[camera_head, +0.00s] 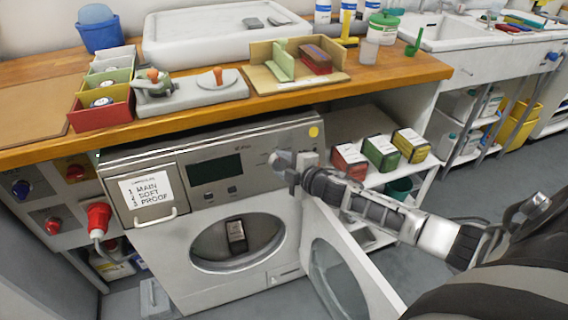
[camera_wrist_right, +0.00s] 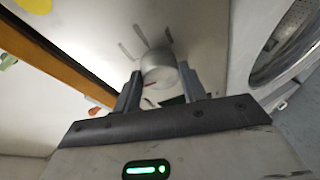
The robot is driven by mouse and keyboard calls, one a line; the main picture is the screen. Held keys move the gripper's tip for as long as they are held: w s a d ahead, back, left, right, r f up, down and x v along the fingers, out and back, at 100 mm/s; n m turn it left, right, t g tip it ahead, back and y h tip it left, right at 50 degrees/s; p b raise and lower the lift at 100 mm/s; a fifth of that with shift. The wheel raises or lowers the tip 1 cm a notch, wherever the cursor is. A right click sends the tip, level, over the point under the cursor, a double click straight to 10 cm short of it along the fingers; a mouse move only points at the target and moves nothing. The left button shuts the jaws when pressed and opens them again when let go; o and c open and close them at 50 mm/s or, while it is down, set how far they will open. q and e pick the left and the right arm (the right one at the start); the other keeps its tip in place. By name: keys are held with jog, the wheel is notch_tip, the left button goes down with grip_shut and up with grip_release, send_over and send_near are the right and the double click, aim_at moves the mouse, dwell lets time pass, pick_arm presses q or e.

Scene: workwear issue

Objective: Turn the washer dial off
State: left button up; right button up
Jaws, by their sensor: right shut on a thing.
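The washer (camera_head: 250,150) stands under the wooden counter, with its round door (camera_head: 338,275) swung open to the right. Its silver dial (camera_wrist_right: 160,68) is on the front panel, with a red mark on its side and dark marks on the panel around it. My right gripper (camera_head: 290,163) is at the right end of the panel and largely covers the dial in the head view. In the right wrist view its two fingers (camera_wrist_right: 160,88) stand on either side of the dial, shut on it. My left gripper is not in view.
The open door hangs below my right forearm. A white shelf (camera_head: 372,178) with red, green and yellow boxes stands right of the washer. The counter edge (camera_head: 200,120) runs above the panel. A dark object (camera_head: 236,234) shows in the drum opening.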

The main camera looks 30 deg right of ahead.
jog(key=o, duration=1)
jog(key=shift+c, duration=0.2)
jog(key=p+v, duration=0.1)
jog(key=v, duration=1.5)
